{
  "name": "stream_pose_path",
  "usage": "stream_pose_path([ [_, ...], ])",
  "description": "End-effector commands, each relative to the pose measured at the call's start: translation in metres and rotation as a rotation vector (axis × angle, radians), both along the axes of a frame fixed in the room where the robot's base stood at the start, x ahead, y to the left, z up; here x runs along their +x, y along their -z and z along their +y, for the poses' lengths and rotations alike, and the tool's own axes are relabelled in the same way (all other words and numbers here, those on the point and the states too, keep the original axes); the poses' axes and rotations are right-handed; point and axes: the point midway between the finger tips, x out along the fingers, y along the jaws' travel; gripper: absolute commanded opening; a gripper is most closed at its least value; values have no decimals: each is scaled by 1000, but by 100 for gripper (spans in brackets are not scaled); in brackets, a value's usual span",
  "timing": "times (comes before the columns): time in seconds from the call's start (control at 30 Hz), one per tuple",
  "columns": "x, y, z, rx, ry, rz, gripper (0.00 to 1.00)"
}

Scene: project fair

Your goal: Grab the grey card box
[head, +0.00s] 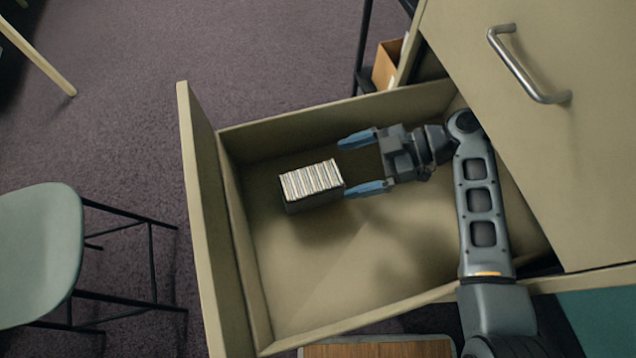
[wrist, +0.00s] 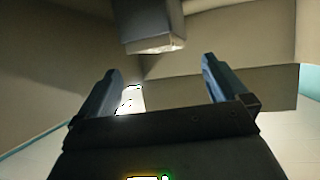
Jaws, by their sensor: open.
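The grey card box (head: 318,200) stands in the open drawer (head: 300,315), filled with a row of pale cards at its top. In the wrist view a grey block that looks like the card box (wrist: 152,27) shows at the top, beyond the fingertips. My gripper (head: 344,167) is inside the drawer's outline, to the right of the box, with its blue fingers pointing left. It also shows in the wrist view (wrist: 162,66), with the fingers apart and nothing between them. The lower finger's tip appears close to the box's right end; I cannot tell whether they touch.
The drawer's front panel (head: 200,215) and back-side wall (head: 330,115) border the box. The cabinet face with a metal handle (head: 527,68) is at the right. A green chair (head: 38,250) stands on the carpet at left. The drawer floor below the box is bare.

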Motion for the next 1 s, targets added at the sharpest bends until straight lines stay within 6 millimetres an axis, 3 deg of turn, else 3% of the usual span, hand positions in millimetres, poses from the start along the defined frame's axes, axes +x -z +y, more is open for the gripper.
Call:
stream_pose_path([
  [0.6,-6,27,62,1,-11,0,100],
  [0.93,-6,32,68,1,-8,-2,100],
  [1.0,-6,32,68,1,-8,-2,94],
])
